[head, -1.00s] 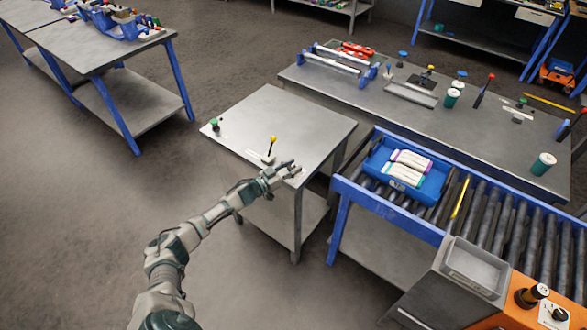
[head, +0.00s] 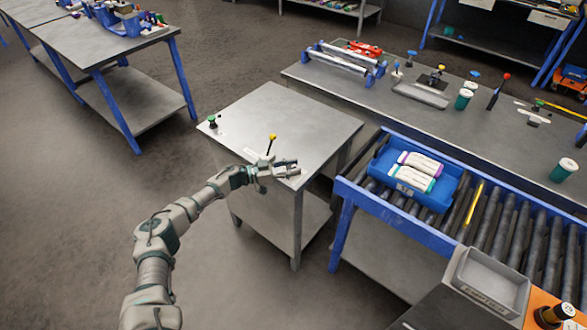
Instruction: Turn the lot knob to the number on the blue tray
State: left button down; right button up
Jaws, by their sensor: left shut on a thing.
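The blue tray (head: 449,186) sits on the roller conveyor at the right and holds white sacks (head: 418,169) with purple and green ends. Pale marking shows on its front wall, too small to read. My left gripper (head: 292,168) is low over the right edge of the small grey table, beside a pale plate on the tabletop. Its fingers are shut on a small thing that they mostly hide. I cannot make out whether that thing is the lot knob. My right gripper is not in view.
A grey bin (head: 488,283) and a dark-capped object (head: 553,315) are at lower right. The table's middle is clear.

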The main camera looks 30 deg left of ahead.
pick_arm(q)
jog(key=shift+a, duration=0.15)
jog(key=c, duration=0.9)
grip_release()
jog(key=shift+o, duration=0.8)
jog(key=shift+w+f, duration=0.1)
jog(key=shift+s+a, duration=0.2)
jog(key=v, duration=1.1)
jog(key=shift+a, duration=0.3)
jog(key=shift+s+f, duration=0.1)
